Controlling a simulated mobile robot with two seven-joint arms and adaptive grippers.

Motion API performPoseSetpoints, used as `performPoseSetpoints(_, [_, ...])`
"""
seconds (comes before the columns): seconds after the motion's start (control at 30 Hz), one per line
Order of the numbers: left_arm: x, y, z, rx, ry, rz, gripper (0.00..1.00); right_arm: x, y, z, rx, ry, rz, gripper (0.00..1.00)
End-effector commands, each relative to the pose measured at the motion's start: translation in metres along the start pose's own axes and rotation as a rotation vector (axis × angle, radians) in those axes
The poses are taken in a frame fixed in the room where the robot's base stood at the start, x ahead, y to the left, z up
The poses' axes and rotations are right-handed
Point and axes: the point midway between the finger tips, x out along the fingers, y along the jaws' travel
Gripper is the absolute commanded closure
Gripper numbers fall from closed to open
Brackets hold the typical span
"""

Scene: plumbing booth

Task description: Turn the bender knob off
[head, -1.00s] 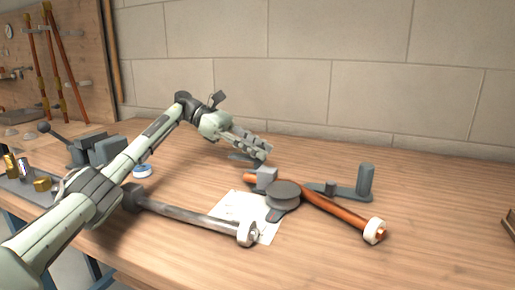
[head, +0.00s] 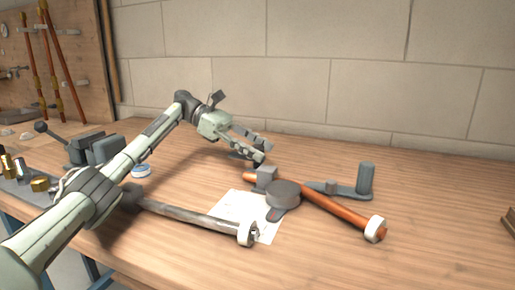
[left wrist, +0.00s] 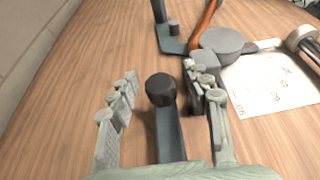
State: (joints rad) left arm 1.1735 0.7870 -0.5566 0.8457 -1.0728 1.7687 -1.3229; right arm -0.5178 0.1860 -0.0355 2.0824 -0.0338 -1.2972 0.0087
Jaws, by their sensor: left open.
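The bender stands on the bench, with a round grey disc (head: 283,193), a grey block (head: 266,176) and an orange-brown pipe (head: 337,213) running past it. In the left wrist view a dark round knob (left wrist: 160,89) tops a grey lever arm (left wrist: 170,133). My left gripper (head: 263,149) is at the back left of the bender. Its fingers are spread, one on each side of the knob, as the left wrist view (left wrist: 159,76) shows. I cannot tell whether they touch it. The head view mostly hides the knob behind the fingers. My right gripper is out of view.
A grey upright cylinder (head: 366,178) stands on the bender's other arm. A grey bar (head: 195,219) with a white end lies in front, partly over a paper sheet (head: 238,205). A blue-white roll (head: 141,171) and a vise-like tool (head: 93,150) are left. The bench's right side is mostly clear.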

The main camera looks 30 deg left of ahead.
Motion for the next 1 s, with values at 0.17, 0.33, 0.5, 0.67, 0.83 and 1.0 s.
performPoseSetpoints(0.17, [-0.005,0.001,0.001,0.0,-0.001,0.002,0.52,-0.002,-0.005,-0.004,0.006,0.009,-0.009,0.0])
performPoseSetpoints(0.33, [-0.032,0.001,0.002,0.0,-0.003,0.005,0.52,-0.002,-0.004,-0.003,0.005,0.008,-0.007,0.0])
performPoseSetpoints(0.5, [-0.059,0.001,0.001,-0.001,-0.002,0.003,0.52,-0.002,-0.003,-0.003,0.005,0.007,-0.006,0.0])
performPoseSetpoints(0.67, [-0.072,0.001,0.001,0.0,0.0,0.002,0.52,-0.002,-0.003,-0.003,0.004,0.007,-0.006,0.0])
performPoseSetpoints(0.83, [-0.075,0.0,0.0,0.0,0.0,-0.001,0.52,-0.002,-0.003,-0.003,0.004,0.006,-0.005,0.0])
performPoseSetpoints(1.0, [-0.075,0.0,0.0,0.0,0.0,-0.001,0.52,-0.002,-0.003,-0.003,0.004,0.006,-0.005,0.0])
